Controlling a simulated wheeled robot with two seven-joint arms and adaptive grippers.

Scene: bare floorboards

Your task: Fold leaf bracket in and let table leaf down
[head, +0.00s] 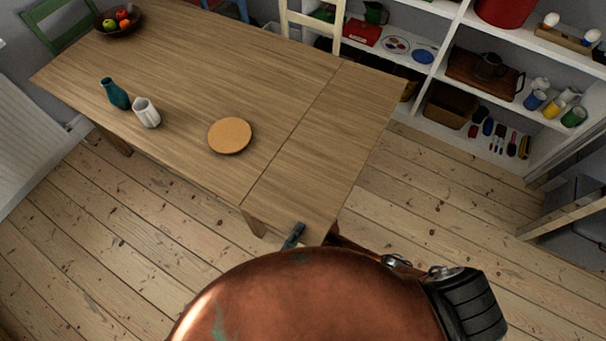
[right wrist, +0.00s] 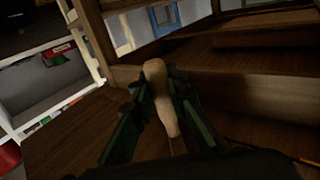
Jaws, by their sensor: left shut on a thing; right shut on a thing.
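The wooden table (head: 190,65) has its table leaf (head: 325,150) at the right end, level with the main top along a thin seam. My left gripper (head: 293,236) shows as a small dark piece at the leaf's near edge, shut on that edge. In the right wrist view my right gripper (right wrist: 157,100) has its green-dark fingers shut around a pale turned wooden knob (right wrist: 155,75). The knob seems to belong to the leaf bracket, in front of dark wooden parts under the table. The head view does not show the right gripper or the bracket.
The leaf is bare. White shelves (head: 440,75) stand behind. Floor right of the leaf (head: 430,200) is clear.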

